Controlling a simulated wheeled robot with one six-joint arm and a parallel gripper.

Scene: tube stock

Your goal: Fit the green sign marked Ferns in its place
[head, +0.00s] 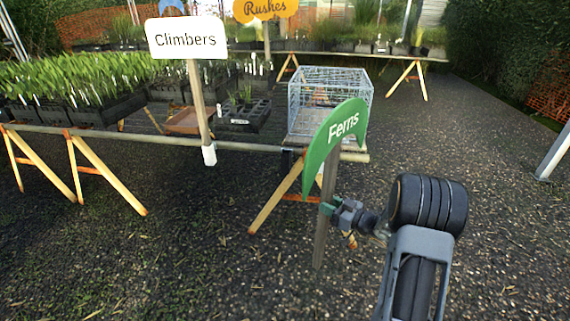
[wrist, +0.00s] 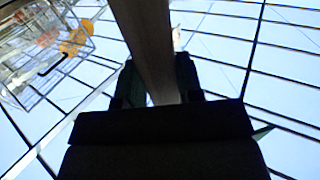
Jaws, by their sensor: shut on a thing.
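The green leaf-shaped sign marked Ferns (head: 331,143) stands out in front of the table's right end, on a grey wooden stake (head: 320,245) that leans slightly. My gripper (head: 329,209) is shut on the stake below the sign plate. In the wrist view the stake (wrist: 147,40) runs between the fingers (wrist: 152,88). The stake's lower end hangs over the gravel; I cannot tell its height. A white Climbers sign (head: 187,39) stands on its own stake in a white holder (head: 209,154) at the table's front edge. No empty holder is clearly visible; the Ferns sign hides part of the edge.
The plant table (head: 255,147) carries trays of seedlings (head: 75,88) and a wire crate (head: 330,88) at its right end, behind the Ferns sign. A yellow Rushes sign (head: 265,9) stands farther back. Trestle legs (head: 275,205) splay below. Open gravel (head: 480,150) lies to the right.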

